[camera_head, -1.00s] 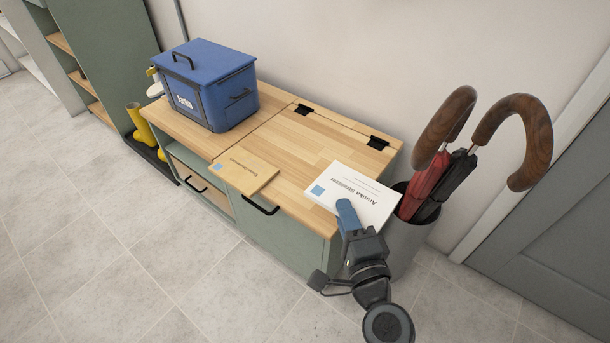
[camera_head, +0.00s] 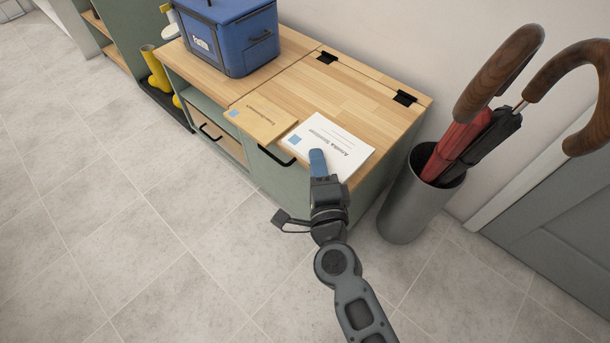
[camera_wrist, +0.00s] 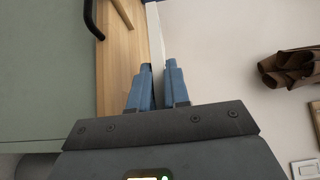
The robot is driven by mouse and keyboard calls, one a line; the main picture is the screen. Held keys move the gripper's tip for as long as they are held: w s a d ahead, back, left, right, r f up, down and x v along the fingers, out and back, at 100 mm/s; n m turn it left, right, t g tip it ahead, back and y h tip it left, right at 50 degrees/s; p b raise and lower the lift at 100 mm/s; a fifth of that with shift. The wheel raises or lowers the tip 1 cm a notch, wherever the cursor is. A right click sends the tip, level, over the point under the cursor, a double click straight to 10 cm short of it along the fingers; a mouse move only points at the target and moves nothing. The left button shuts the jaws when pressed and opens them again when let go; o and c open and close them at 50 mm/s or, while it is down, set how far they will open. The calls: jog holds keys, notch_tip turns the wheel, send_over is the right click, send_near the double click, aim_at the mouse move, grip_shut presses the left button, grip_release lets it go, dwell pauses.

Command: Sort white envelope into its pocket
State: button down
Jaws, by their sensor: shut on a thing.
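The white envelope (camera_head: 328,145), with a printed name and a blue stamp, is above the front right of the wooden bench top. My gripper (camera_head: 318,156) holds it by its front edge with blue fingers. In the wrist view the fingers (camera_wrist: 158,72) are closed on the envelope (camera_wrist: 155,32), which shows nearly edge-on. A tan envelope (camera_head: 262,116) lies on the bench just left of the white one. I cannot tell if the white envelope touches the bench top. No pocket can be made out in these views.
A blue lidded box (camera_head: 235,40) stands on the left of the bench (camera_head: 335,90). A grey umbrella stand (camera_head: 408,205) with red and black umbrellas is close to the bench's right end. Yellow boots (camera_head: 157,70) are at the left. The tiled floor (camera_head: 120,220) in front is clear.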

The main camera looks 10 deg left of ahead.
notch_tip(320, 180, down, 5)
jog(key=a+b, duration=0.2)
jog(key=b, duration=0.1)
jog(key=shift+w+a+f, duration=0.15)
jog(key=shift+w+a, duration=0.15)
jog(key=shift+a, duration=0.1)
jog(key=shift+b, duration=0.3)
jog(key=shift+f, duration=0.15)
jog(key=c, duration=1.1)
grip_release()
